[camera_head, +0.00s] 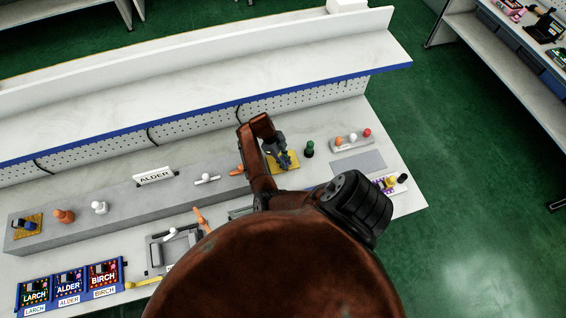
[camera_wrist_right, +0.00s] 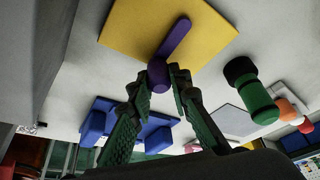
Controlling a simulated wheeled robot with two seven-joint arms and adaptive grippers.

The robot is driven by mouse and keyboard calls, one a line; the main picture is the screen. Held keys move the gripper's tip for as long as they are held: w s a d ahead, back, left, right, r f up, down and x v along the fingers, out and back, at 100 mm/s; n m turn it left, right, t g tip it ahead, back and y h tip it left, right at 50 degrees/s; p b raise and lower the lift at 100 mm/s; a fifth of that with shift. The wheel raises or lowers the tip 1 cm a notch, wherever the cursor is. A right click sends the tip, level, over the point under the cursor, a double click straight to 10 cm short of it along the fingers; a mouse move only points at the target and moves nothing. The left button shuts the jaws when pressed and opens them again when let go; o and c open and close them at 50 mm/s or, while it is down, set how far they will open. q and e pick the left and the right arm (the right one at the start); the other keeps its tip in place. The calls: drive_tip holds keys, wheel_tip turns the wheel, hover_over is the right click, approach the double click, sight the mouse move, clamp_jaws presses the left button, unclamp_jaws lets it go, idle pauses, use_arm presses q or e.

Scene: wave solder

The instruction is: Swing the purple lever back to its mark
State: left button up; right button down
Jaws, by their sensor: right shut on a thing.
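The purple lever (camera_wrist_right: 173,40) shows in the right wrist view. It lies across a yellow plate (camera_wrist_right: 130,28), with its rounded near end beyond the plate's edge, between my fingertips. My right gripper (camera_wrist_right: 159,78) is shut on that end. In the head view my right gripper (camera_head: 277,152) is over the yellow plate (camera_head: 292,158) on the right part of the bench, and it hides the lever there. I cannot make out the lever's mark in either view. My left gripper is not in view.
A dark green peg-like piece (camera_head: 309,149) stands just right of the plate. A grey block (camera_head: 352,144) with coloured knobs is beyond it. A grey raised ledge (camera_head: 130,205) with an ALDER sign (camera_head: 154,177) lies left. My brown arm covers the bench's front middle.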

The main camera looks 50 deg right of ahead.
drive_tip(key=shift+w+a+m, duration=0.1)
drive_tip(key=shift+a+m, duration=0.1)
drive_tip(key=shift+m, duration=0.2)
